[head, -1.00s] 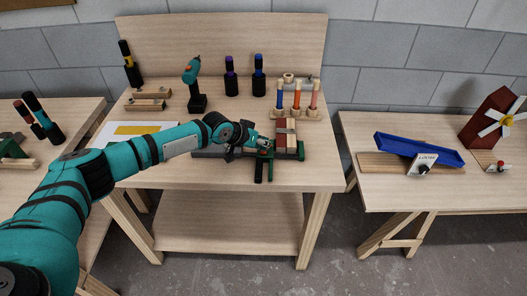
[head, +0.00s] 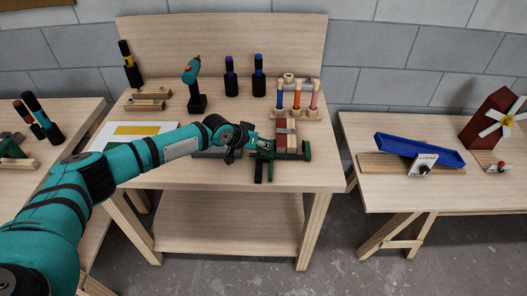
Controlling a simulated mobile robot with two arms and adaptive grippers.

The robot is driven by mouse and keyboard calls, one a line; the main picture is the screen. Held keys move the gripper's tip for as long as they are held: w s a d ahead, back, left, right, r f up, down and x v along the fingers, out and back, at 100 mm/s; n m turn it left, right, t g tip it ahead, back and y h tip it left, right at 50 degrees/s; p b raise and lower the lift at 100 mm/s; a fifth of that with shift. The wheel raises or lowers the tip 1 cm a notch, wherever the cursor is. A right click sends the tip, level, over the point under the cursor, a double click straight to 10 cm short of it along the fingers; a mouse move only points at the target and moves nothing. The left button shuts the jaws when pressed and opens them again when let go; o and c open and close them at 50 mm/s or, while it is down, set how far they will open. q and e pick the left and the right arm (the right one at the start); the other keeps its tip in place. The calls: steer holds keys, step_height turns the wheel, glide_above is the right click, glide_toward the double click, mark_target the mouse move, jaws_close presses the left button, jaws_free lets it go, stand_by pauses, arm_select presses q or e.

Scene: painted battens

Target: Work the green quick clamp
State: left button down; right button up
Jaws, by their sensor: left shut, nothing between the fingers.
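The green quick clamp (head: 264,167) lies on the middle workbench, its dark green handle parts pointing toward the front edge. A green end piece (head: 307,151) shows at the right. Red-brown and pale battens (head: 287,134) lie just right of the handle, between the green parts. My left gripper (head: 263,145) is shut and empty at the handle's top, left of the battens; whether it touches the clamp I cannot tell. My left arm hides part of the grey bar and of the bench behind. My right gripper is not in view.
A drill (head: 193,85), several black-handled tools and a rack of coloured tools (head: 297,103) stand along the back of the bench (head: 200,174). A blue tray (head: 419,149) is on the right table. The bench's front strip is clear.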

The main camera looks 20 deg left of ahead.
arm_select(q)
steer(key=shift+r+p, duration=0.85)
steer(key=shift+r, duration=0.1)
step_height(320, 180, up, 5)
steer(key=p, duration=0.4)
steer(key=shift+d, duration=0.1)
stand_by(0.5)
